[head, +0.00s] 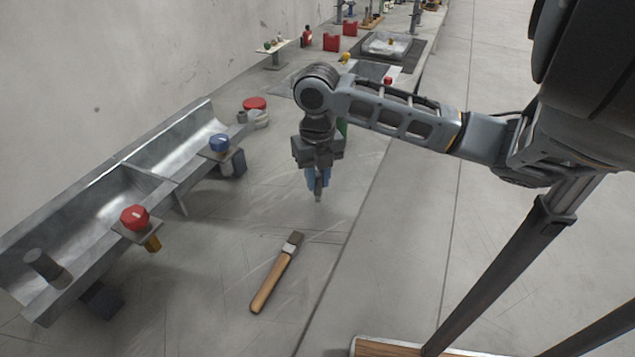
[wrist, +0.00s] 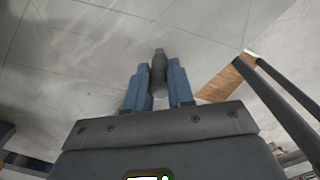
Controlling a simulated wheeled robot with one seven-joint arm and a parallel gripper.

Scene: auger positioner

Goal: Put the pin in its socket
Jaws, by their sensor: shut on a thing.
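My gripper (head: 317,178) hangs over the floor-like grey surface in the middle of the head view, its blue fingers pointing down. It is shut on a dark grey pin (head: 319,192), whose tip sticks out below the fingers. In the wrist view the pin (wrist: 159,68) stands between the two blue fingers (wrist: 158,86). A metal trough (head: 150,180) lies to the left, apart from the gripper. It carries side brackets with a red knob (head: 134,217) and a blue knob (head: 219,143). I cannot tell which opening is the pin's socket.
A wooden-handled brush (head: 275,275) lies below my gripper in the head view. A grey cylinder (head: 47,267) stands in the trough's near end. A red-topped round container (head: 255,110) is beyond the trough.

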